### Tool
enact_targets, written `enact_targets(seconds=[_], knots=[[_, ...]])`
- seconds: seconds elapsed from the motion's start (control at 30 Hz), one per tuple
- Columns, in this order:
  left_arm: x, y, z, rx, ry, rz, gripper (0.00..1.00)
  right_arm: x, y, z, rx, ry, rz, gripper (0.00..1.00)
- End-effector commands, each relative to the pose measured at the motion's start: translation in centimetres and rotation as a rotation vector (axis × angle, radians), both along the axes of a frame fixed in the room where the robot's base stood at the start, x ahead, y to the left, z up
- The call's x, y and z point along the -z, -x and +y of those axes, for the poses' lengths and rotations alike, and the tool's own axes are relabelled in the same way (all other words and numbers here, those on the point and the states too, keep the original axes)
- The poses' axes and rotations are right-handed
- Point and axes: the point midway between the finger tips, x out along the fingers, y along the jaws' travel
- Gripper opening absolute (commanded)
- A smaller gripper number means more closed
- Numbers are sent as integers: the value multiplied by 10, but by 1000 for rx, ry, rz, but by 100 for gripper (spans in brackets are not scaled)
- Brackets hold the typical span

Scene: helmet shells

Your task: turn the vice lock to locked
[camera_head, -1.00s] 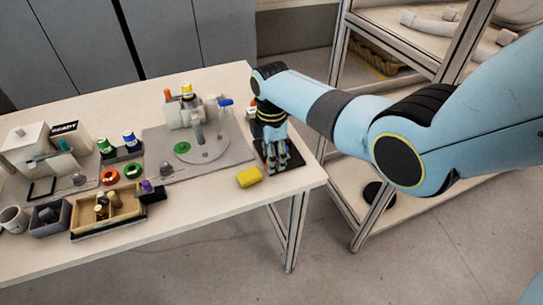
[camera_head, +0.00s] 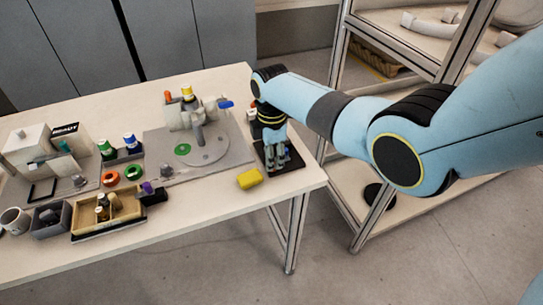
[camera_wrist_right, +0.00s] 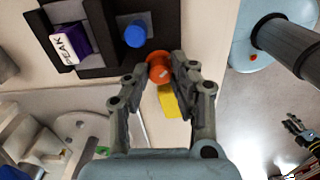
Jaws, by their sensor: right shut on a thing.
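My right gripper (camera_head: 277,165) is low over a black base (camera_head: 292,158) at the right end of the table. In the right wrist view its fingers (camera_wrist_right: 163,72) are shut on a round orange knob (camera_wrist_right: 158,58) at the edge of the black base. A grey vice-like fixture (camera_head: 198,125) stands on a grey plate to its left, with an orange knob (camera_head: 168,95) and a blue lever (camera_head: 226,104). I cannot tell which part is the lock. What seems my left gripper (camera_wrist_right: 298,130) shows small over the floor; its jaws are unclear.
A yellow block (camera_head: 248,179) lies near the table's front edge, close to my right gripper. A blue knob (camera_wrist_right: 135,33) and a purple block with a white label (camera_wrist_right: 75,42) sit on the black base. Jars, rings and a wooden tray (camera_head: 106,228) fill the left side.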

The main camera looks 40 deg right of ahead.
Motion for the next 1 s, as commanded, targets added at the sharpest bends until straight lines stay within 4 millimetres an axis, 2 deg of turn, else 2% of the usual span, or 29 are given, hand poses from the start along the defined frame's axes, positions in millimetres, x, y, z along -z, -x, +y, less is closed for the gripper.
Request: enact_targets(seconds=[0.27, 1.0], knots=[[-12, -1, 0, 0, 0, -1, 40, -1, 1, 0, 186, 1, 4, 0], [-36, -1, 0, 0, 0, -2, 40, 0, 1, 0, 888, 1, 2, 0]])
